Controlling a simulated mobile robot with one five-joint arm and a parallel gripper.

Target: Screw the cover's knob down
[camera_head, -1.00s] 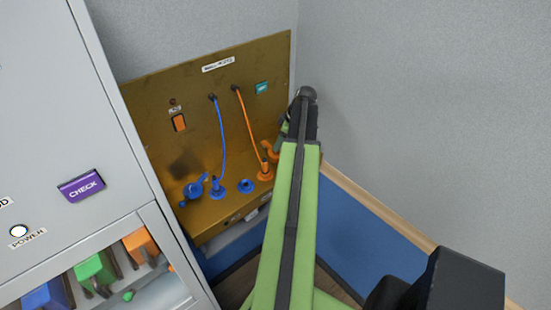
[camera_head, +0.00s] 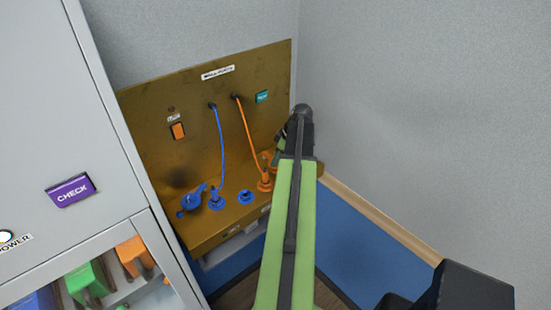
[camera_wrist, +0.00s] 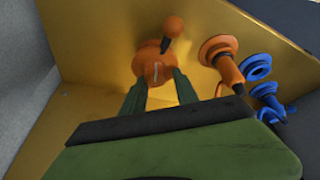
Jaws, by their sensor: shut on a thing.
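The orange cover (camera_wrist: 153,62), with a round knob part bearing a pale mark and a ball-ended stem (camera_wrist: 172,27), sits on the brass panel in the wrist view. In the head view only a bit of the orange cover (camera_head: 265,156) shows beside my arm. My gripper (camera_wrist: 158,82) is shut on the orange cover's knob, with one green finger on each side. In the head view my arm hides the fingertips, so the exact contact and the knob's seating cannot be told.
An orange plug (camera_head: 265,182) with its cable stands close beside the cover. A blue plug (camera_head: 216,200), an open blue socket (camera_head: 246,197) and a blue cover (camera_head: 192,199) are further left. The grey cabinet (camera_head: 70,110) is at left; a wall (camera_head: 430,110) is close on the right.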

